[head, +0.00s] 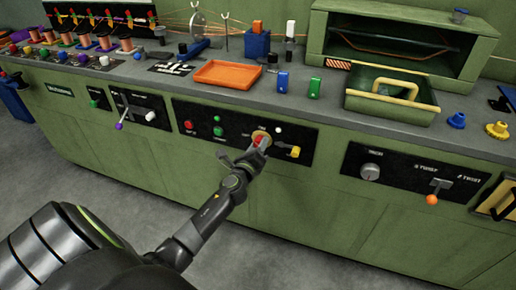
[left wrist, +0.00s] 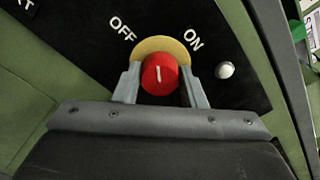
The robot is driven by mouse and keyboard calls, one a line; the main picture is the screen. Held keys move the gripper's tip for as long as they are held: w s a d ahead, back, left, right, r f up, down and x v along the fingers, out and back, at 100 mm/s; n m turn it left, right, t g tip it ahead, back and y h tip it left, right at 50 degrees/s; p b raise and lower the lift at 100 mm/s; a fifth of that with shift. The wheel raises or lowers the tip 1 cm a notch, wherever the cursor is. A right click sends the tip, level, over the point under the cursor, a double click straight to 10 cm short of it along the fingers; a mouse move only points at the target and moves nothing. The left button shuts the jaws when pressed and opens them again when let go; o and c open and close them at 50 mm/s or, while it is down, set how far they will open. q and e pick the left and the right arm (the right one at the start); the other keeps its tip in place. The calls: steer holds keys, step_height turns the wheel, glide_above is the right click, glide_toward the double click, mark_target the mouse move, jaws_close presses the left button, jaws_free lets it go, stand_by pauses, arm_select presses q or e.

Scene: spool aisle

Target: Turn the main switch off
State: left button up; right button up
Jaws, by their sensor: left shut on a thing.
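The main switch is a red round knob (left wrist: 160,75) on a yellow disc (left wrist: 178,47), set in a black panel with OFF at the upper left and ON at the upper right. The white mark on the knob points up, about midway between the two words. My left gripper (left wrist: 161,88) is shut on the knob, one grey finger on each side. In the head view the left gripper (head: 257,148) reaches the yellow disc (head: 263,134) on the bench front and partly hides the knob. My right gripper is not in view.
A white lamp (left wrist: 225,70) sits beside the switch. On the same panel are a yellow handle (head: 291,151), a red button (head: 188,125) and green buttons. An orange tray (head: 228,74) and a green bin (head: 390,108) stand on the bench above. The floor in front is clear.

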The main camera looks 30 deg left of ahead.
arm_select(q)
steer(key=shift+f+n+b, duration=0.1)
steer(key=shift+n+b, duration=1.1)
steer(key=shift+n, duration=2.4)
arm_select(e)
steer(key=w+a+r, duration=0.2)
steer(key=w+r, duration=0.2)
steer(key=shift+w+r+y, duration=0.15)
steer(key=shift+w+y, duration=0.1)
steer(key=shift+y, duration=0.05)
arm_select(q)
steer(key=o, duration=1)
steer(key=shift+v, duration=8.75)
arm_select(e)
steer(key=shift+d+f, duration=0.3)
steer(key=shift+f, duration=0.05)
arm_select(q)
steer(key=shift+d, duration=0.1)
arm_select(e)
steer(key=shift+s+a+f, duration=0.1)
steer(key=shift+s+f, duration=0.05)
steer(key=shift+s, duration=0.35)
